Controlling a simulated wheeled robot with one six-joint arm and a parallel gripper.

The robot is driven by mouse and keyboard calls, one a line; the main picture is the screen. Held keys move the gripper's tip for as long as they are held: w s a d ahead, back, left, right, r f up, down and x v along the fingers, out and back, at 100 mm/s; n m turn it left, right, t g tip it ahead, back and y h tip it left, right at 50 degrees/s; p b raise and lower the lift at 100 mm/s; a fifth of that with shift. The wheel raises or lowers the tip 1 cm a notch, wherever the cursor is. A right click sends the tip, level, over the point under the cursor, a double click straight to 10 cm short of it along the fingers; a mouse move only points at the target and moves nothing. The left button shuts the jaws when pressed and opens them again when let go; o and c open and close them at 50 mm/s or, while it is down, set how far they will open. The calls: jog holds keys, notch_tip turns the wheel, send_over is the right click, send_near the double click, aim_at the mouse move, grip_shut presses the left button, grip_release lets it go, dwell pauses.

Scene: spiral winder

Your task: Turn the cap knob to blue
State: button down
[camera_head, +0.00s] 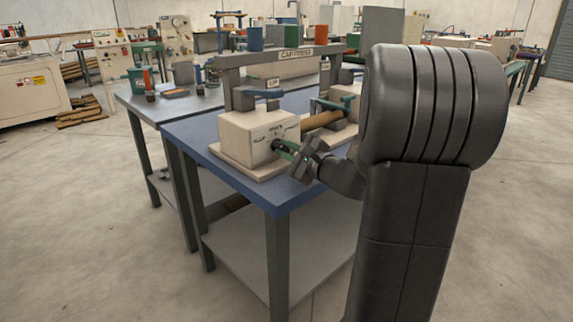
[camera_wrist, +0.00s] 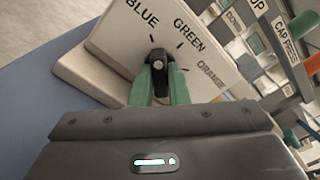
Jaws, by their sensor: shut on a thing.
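The cap knob (camera_wrist: 158,62) is a small black knob on the cream face of the control box (camera_head: 240,137). In the wrist view the words BLUE, GREEN and ORANGE run in an arc around it, with short tick marks. My gripper (camera_wrist: 160,82) has its two green fingers on either side of the knob, shut on it. The knob's upper end points up the picture, roughly toward the BLUE side of the arc; its exact setting is hard to tell. In the head view my gripper (camera_head: 284,148) meets the box front, and the knob is mostly hidden.
The box belongs to a machine with a grey overhead beam (camera_head: 240,58) labelled CAP PRESS, bearing coloured cylinders. It stands on a blue-topped table (camera_head: 275,197). A wooden roller (camera_head: 321,120) and a second box sit to the right. Open floor lies in front.

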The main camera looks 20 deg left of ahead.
jog(key=shift+f+n+b, duration=0.15)
jog(key=shift+n+b, duration=0.95)
jog(key=shift+b, duration=0.2)
jog(key=c, duration=1.4)
grip_release()
jog(key=shift+d, duration=0.1)
jog(key=p+v, duration=0.2)
jog(key=v, duration=1.1)
jog(key=shift+s+d, duration=0.15)
jog(key=shift+d, duration=0.15)
